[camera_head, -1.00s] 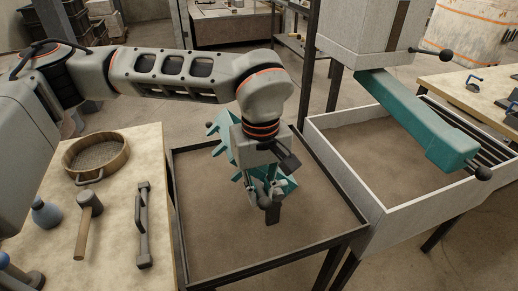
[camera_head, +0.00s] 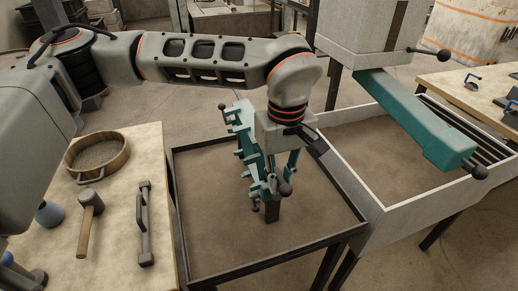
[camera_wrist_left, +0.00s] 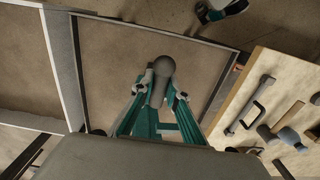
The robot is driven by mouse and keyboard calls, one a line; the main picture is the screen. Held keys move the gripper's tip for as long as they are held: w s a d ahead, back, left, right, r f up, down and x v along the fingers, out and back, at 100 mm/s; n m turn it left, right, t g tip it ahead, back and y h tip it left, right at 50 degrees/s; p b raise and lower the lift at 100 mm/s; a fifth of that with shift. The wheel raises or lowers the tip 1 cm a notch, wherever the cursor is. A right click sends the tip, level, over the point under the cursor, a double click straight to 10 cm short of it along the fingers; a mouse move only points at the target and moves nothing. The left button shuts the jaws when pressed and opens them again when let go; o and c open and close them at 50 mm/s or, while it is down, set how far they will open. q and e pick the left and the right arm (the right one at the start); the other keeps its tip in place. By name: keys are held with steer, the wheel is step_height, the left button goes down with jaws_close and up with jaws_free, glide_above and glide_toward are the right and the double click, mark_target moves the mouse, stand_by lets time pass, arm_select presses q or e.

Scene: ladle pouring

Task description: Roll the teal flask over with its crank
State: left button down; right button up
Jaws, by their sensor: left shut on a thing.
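The teal flask (camera_head: 246,132), with stubby projections on its side, stands over a black-framed sand tray (camera_head: 215,245) in the head view. My left gripper (camera_head: 279,180) is in front of the flask's right side, partly hiding it. In the left wrist view, its fingers (camera_wrist_left: 162,93) are shut on the dark round-ended crank handle (camera_wrist_left: 160,75). The handle's dark knob (camera_head: 286,190) shows at the fingertips in the head view. A dark support post (camera_head: 272,211) is below. Much of the crank arm is hidden. My right gripper is not in view.
A wooden bench (camera_head: 110,235) at left holds a round sieve (camera_head: 97,153), a mallet (camera_head: 88,215) and a bar handle (camera_head: 145,220). A white-walled sand bin (camera_head: 352,190) with a teal arm (camera_head: 420,120) over it stands at right. The tray's sand is clear in front.

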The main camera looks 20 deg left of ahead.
arm_select(q)
steer(key=w+d+f+b, duration=0.4)
steer(key=w+d+f, duration=0.1)
steer(key=d+f, duration=0.3)
steer(key=shift+w+d+f, duration=0.3)
steer(key=shift+w+f, duration=0.05)
steer(key=shift+f, duration=0.25)
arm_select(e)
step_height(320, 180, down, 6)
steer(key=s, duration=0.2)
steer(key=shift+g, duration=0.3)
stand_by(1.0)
arm_select(q)
steer(key=c, duration=2)
jaws_free()
steer(key=o, duration=0.3)
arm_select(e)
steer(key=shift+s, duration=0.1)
